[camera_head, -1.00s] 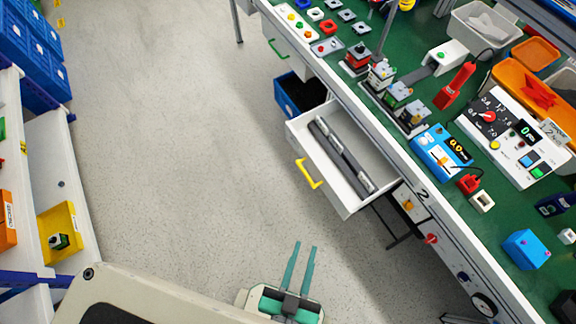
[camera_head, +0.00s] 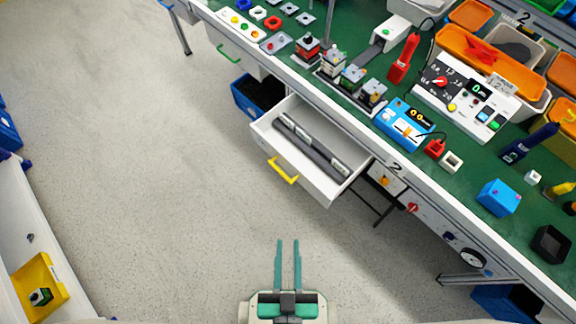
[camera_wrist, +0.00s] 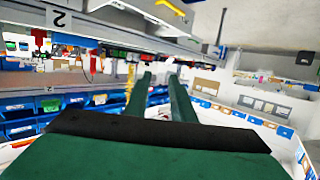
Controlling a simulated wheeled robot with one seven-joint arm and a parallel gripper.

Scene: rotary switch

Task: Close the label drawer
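The label drawer (camera_head: 262,123) is a white drawer under the green workbench, pulled well out. It has a yellow handle (camera_head: 283,171) on its front and dark and silver rolls (camera_head: 312,146) inside. My gripper (camera_head: 288,243) is below the drawer in the head view, apart from the handle, with its two green fingers parallel and a gap between them. Nothing shows between the fingers. In the wrist view the fingers (camera_wrist: 160,80) point away over the room, and a yellow bar at the top cannot be identified for sure.
The green workbench (camera_head: 455,185) carries switches, a control box (camera_head: 465,90) and bins. A closed drawer with a green handle (camera_head: 228,54) is to the upper left. Grey floor (camera_head: 150,170) is clear at left.

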